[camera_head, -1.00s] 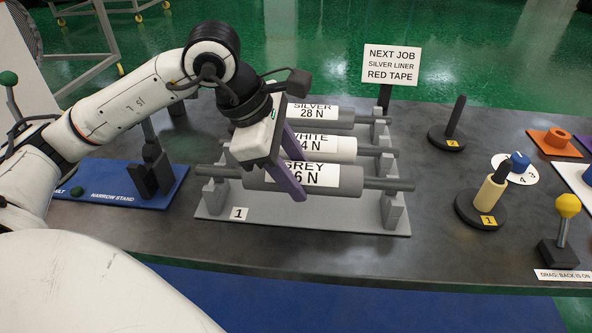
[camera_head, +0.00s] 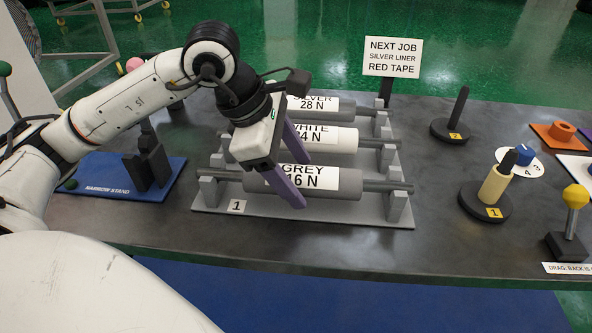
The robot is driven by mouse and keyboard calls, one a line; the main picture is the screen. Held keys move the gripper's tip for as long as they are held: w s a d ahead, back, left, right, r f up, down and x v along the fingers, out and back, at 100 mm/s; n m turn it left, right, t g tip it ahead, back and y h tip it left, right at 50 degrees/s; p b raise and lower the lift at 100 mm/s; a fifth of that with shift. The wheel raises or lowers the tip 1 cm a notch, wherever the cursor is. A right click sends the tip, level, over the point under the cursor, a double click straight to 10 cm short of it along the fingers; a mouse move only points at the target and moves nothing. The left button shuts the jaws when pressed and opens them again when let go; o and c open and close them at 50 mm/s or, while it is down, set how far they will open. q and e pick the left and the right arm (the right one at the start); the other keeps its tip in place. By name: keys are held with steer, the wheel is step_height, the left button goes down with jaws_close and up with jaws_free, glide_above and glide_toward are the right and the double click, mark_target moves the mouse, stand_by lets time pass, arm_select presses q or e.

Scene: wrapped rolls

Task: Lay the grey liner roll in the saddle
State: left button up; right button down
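The grey liner roll (camera_head: 343,184), labelled GREY 16 N, lies across the front of a grey rack (camera_head: 300,219), its thin shaft ends resting on the end posts. My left gripper (camera_head: 295,170) comes down over the roll's left half. Its purple fingers are apart, one in front of the roll and one behind it; I cannot tell whether they touch it. A dark forked stand (camera_head: 152,168) on the blue NARROW STAND mat (camera_head: 112,181) is left of the rack; it may be the saddle, and its far parts are partly hidden by my arm. My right gripper is out of view.
White (camera_head: 346,140) and silver (camera_head: 341,106) rolls lie behind the grey one. A NEXT JOB sign (camera_head: 392,57) stands at the back. Right are a bare dark post (camera_head: 458,112), a post with a cream roll (camera_head: 494,186) and a yellow-knobbed lever (camera_head: 576,198). Bare table lies before the rack.

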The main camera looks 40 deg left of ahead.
arm_select(q)
steer(key=shift+f, duration=0.1)
steer(key=v, duration=1)
steer(key=shift+r+p, duration=0.3)
steer(key=shift+p, duration=0.1)
